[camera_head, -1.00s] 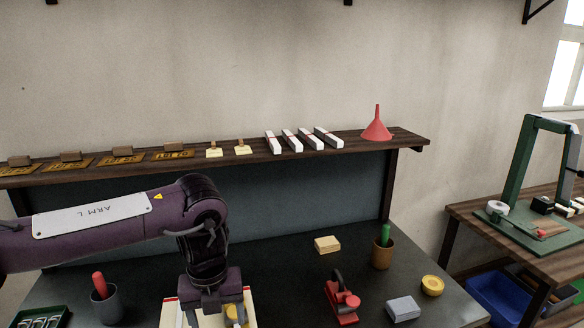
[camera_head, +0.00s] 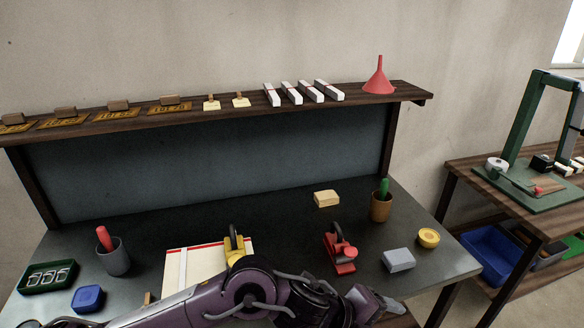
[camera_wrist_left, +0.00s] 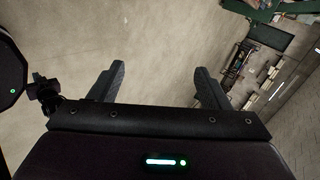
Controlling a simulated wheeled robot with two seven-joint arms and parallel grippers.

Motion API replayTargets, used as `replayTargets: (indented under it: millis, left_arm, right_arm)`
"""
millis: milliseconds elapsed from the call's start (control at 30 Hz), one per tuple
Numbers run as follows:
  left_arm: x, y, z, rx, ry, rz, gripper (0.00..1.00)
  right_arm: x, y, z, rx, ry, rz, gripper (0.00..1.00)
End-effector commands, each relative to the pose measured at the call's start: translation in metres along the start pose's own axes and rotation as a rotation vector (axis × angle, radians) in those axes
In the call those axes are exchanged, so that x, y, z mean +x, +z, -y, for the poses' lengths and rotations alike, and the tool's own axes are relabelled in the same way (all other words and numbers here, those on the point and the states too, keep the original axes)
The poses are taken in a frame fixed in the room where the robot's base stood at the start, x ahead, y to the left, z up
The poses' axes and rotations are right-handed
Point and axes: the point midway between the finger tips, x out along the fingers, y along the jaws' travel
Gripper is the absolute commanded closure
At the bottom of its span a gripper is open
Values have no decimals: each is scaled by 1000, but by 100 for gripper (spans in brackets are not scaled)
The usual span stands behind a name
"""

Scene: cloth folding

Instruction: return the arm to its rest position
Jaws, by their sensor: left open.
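My left arm crosses the bottom of the head view from the left, purple and dark. Its left gripper (camera_head: 380,302) is at the front edge of the bench, right of centre. In the left wrist view the two fingers of the left gripper (camera_wrist_left: 158,82) stand wide apart with nothing between them, and only the floor and room show beyond. A flat white piece with a red stripe (camera_head: 190,265) lies on the bench behind my arm, its front part hidden. A yellow tool (camera_head: 234,246) stands at its right end. My right gripper is in neither view.
The dark bench (camera_head: 285,220) also holds a red clamp-like tool (camera_head: 340,252), a grey block (camera_head: 398,259), a yellow roll (camera_head: 428,238), a brown cup (camera_head: 381,207), a grey cup (camera_head: 115,258) and a blue box (camera_head: 88,298). A shelf (camera_head: 225,115) runs above.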

Motion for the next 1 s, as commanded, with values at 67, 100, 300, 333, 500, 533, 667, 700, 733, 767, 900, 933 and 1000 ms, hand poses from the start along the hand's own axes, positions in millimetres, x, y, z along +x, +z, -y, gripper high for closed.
replayTargets:
  millis: [67, 100, 300, 333, 500, 533, 667, 700, 733, 767, 900, 933, 1000]
  left_arm:
    - [-4, -10, 19, -151, -110, 25, 29]
    - [-10, -9, 27, -234, -160, 49, 29]
    - [-49, 28, 30, -715, -339, 208, 29]
    - [-56, 36, 24, -794, -355, 238, 29]
    - [-101, 80, -44, -1265, -393, 435, 29]
    - [-109, 86, -61, -1348, -390, 475, 29]
    - [-141, 96, -133, -1657, -357, 634, 29]
    - [-149, 95, -152, -1732, -342, 676, 29]
    - [-155, 94, -165, -1782, -333, 706, 29]
    - [-160, 92, -178, -1828, -322, 734, 29]
    - [-184, 81, -226, -2007, -274, 847, 29]
    - [-188, 78, -234, -2039, -265, 869, 29]
    - [-198, 70, -254, -2110, -240, 920, 29]
  right_arm:
    - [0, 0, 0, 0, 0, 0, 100]
    - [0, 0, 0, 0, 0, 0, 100]
    - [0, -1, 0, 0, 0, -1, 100]
    - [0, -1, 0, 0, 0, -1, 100]
    - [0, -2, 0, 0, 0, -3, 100]
    - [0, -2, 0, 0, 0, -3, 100]
    - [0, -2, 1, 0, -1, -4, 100]
    - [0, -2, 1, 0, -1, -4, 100]
    - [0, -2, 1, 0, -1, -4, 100]
    - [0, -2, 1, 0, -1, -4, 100]
    - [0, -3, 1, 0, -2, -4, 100]
    - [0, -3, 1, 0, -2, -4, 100]
    - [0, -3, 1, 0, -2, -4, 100]
